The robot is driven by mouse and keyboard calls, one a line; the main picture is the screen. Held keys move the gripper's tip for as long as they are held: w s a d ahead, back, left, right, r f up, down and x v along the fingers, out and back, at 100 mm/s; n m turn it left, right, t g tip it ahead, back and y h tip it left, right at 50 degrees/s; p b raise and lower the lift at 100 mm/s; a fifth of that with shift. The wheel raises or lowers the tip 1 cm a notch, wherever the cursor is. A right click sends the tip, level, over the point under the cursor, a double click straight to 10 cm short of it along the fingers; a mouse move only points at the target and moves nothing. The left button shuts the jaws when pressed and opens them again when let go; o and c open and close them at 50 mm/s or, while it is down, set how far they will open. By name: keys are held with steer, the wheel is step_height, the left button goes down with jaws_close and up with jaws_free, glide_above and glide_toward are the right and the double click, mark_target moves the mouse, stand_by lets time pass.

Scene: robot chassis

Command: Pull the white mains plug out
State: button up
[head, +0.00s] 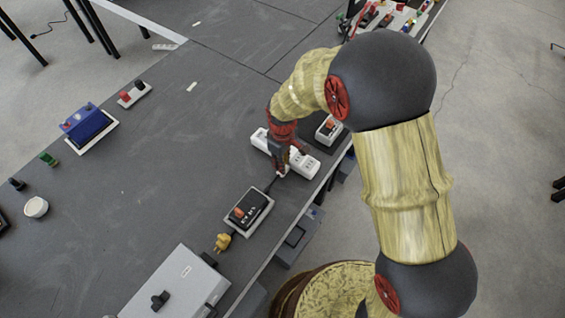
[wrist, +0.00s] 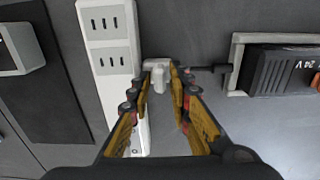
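The white mains plug (wrist: 158,79) shows in the wrist view between my fingertips, at the right edge of the white socket strip (wrist: 110,30). A dark cable runs from it to the right. How deep its pins sit is hidden. My gripper (wrist: 161,72) has its fingers on either side of the plug, apart, with a narrow gap at the right finger. In the head view my gripper (head: 281,168) points down at the middle of the socket strip (head: 304,164) and hides part of it.
A black power supply (head: 246,208) in a pale tray lies left of the strip, with a yellow plug (head: 222,243) below. A similar boxed device (head: 329,130) stands close behind the strip. A grey case (head: 172,285) is at the front.

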steer(key=c, duration=0.4)
jaws_close()
stand_by(0.4)
